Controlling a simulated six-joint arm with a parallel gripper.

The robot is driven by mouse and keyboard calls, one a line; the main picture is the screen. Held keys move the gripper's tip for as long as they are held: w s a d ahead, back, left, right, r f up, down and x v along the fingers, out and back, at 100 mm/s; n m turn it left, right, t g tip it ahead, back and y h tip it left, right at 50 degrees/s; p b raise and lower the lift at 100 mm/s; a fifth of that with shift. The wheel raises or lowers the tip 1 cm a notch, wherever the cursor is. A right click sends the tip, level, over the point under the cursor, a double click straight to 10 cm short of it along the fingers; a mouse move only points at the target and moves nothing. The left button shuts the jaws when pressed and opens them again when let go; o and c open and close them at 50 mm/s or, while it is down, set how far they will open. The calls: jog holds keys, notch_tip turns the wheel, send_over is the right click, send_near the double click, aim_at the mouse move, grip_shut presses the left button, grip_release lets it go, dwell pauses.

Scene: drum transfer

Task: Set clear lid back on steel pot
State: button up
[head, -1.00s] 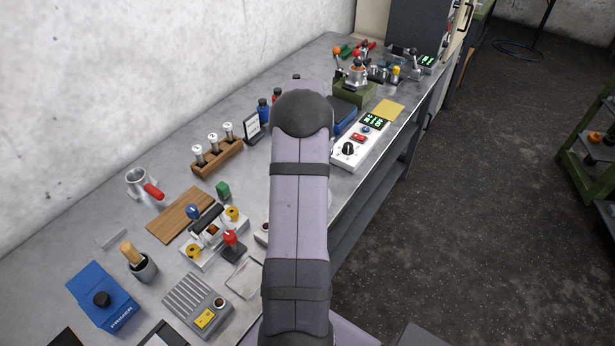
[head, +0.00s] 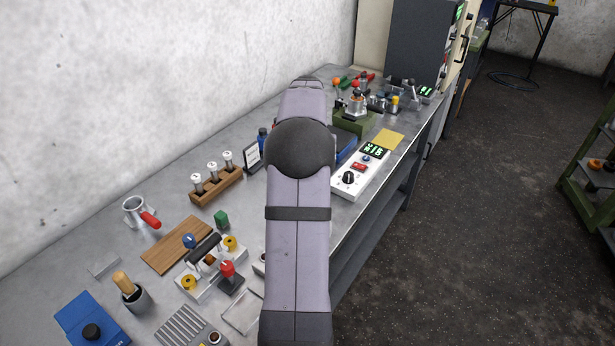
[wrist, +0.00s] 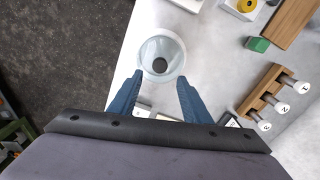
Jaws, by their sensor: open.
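The steel pot (head: 138,210) with a red handle stands upright near the wall at the left in the head view, and no lid shows on it. A clear round lid (wrist: 174,47) with a dark knob at its centre lies on the bench in the wrist view. My gripper (wrist: 160,76) is open, with its two blue fingers to either side of the lid's near edge. The picture does not show clearly whether they touch it or how high above it they are. In the head view my own arm hides the gripper and the lid.
A rack of white-capped vials (head: 216,184), a wooden board (head: 176,246), a green cube (head: 221,219) and a knobbed fixture (head: 207,268) stand between my arm and the pot. A white control box (head: 362,176) stands right of my arm. The bench drops to the floor at the right.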

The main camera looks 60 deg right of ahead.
jog(key=shift+r, duration=1.05)
jog(key=w+a+f+n, duration=0.1)
jog(key=w+a+n, duration=0.4)
jog(key=a, duration=0.9)
jog(key=s+a+f+n, duration=0.1)
jog(key=a+f+n, duration=0.1)
jog(key=a, duration=0.8)
jog(key=s+a+f+n, duration=0.1)
jog(key=a+n, duration=0.3)
jog(key=a, duration=0.6)
jog(key=shift+f, duration=0.5)
jog(key=shift+o, duration=0.4)
jog(key=s+a+f+n, duration=0.3)
jog(key=s+a+n, duration=0.1)
jog(key=s+a, duration=0.4)
jog(key=shift+f, duration=0.3)
